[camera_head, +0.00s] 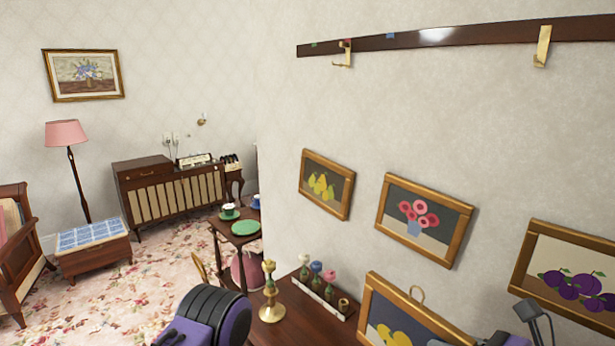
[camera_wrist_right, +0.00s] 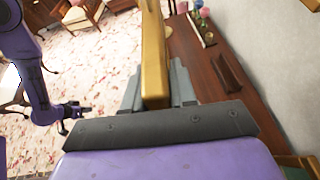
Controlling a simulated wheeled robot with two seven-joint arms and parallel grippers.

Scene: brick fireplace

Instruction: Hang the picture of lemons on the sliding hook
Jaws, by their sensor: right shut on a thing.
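The picture of lemons (camera_head: 400,315) has a gold frame and a ring on its top edge; its lower part is cut off at the bottom of the head view. In the right wrist view, my right gripper (camera_wrist_right: 156,88) is shut on the frame's edge (camera_wrist_right: 154,50). A dark wooden rail (camera_head: 465,34) runs along the upper wall, above the picture. It carries two brass hooks, one on the left (camera_head: 344,55) and one on the right (camera_head: 542,46), both empty. My left gripper (camera_wrist_right: 78,110) shows small in the wrist view, away from the picture; its jaws are unclear.
Pictures of pears (camera_head: 326,184), pink flowers (camera_head: 424,219) and plums (camera_head: 570,275) hang on the wall below the rail. A dark wooden surface (camera_head: 300,330) with a brass candlestick (camera_head: 270,295) and small vases (camera_head: 317,280) stands against the wall. Small coloured marks dot the rail.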

